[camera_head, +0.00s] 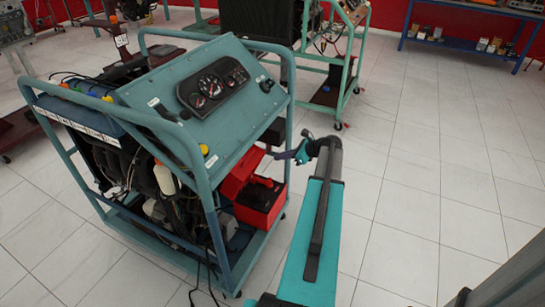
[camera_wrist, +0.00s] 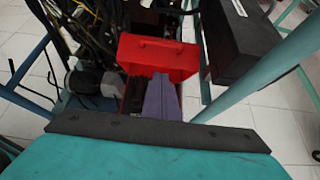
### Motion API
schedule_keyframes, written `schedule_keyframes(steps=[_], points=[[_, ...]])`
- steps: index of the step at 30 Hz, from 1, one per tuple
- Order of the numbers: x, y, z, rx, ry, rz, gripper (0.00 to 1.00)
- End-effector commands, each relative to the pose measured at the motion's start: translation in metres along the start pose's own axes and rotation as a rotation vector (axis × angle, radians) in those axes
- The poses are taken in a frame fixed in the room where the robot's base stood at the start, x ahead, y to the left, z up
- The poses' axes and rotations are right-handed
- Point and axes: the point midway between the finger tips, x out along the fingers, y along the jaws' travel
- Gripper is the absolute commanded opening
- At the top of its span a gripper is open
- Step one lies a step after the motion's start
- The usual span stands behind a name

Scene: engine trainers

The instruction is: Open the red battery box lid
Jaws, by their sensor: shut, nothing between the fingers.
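The red battery box (camera_head: 262,212) sits low on the near right corner of the teal engine stand. Its red lid (camera_head: 238,174) stands raised at the back of the box, and dark contents show inside. My gripper (camera_head: 278,155) is shut and empty, above and to the right of the box in the head view. In the wrist view my purple gripper (camera_wrist: 160,80) points toward the lid and covers part of the box opening. Whether it touches the lid cannot be told.
The stand's teal frame tube (camera_wrist: 222,105) runs close to the right of my gripper in the wrist view. A dark box-like part (camera_wrist: 240,40) is beyond it. Loose wires (camera_wrist: 80,25) hang at the left. Tiled floor (camera_head: 410,210) is free at the right.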

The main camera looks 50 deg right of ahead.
Motion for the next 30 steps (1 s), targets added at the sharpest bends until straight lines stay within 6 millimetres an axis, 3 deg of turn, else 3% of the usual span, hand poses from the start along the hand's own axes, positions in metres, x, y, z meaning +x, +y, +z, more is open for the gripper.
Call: schedule_keyframes(steps=[22, 30], points=[[0.096, -0.002, -0.001, 0.001, 0.000, -0.001, 0.00], [0.116, -0.002, 0.022, 0.001, 0.000, -0.002, 0.00]])
